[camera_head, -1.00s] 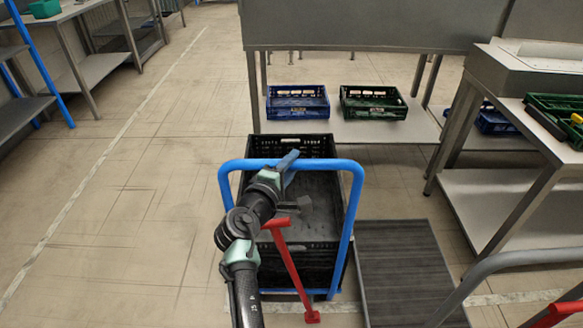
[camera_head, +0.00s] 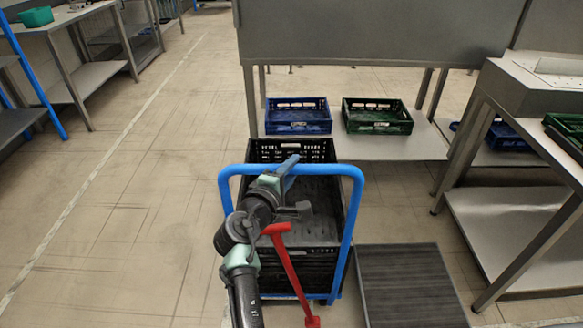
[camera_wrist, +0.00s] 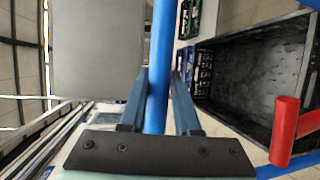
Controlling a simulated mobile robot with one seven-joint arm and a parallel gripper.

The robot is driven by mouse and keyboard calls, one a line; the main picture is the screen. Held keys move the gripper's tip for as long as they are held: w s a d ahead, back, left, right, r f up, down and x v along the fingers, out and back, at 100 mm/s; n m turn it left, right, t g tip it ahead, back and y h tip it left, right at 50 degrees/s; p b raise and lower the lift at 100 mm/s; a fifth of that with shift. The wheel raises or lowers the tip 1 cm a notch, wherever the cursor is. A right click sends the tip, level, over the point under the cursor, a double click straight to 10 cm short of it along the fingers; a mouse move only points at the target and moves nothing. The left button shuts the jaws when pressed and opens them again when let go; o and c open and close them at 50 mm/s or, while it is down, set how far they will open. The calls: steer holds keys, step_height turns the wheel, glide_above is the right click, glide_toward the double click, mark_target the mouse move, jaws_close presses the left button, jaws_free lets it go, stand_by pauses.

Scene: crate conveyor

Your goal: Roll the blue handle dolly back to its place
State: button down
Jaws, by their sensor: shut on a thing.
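The dolly has a blue tubular handle (camera_head: 340,170) and carries black crates (camera_head: 325,185); the top crate looks empty. A red T-shaped handle (camera_head: 285,260) stands in front of the crates. It also shows in the wrist view (camera_wrist: 284,130). The dolly's wheels are mostly hidden.
A steel table (camera_head: 385,148) ahead holds a blue crate (camera_head: 298,128) and a green crate (camera_head: 376,128) on its lower shelf, close beyond the dolly. A steel bench (camera_head: 515,200) stands right. A dark ribbed plate (camera_head: 408,285) lies beside the dolly. The floor left is clear.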

steer(key=shift+w+a+r, duration=0.1)
steer(key=shift+w+r, duration=0.05)
steer(key=shift+r, duration=0.05)
steer(key=c, duration=1)
jaws_free()
steer(key=o, duration=0.4)
steer(key=shift+w+f, duration=0.15)
steer(key=shift+s, duration=0.2)
steer(key=p+v, duration=0.2)
steer(key=v, duration=1)
steer(key=shift+s+a, duration=0.15)
steer(key=shift+s, duration=0.2)
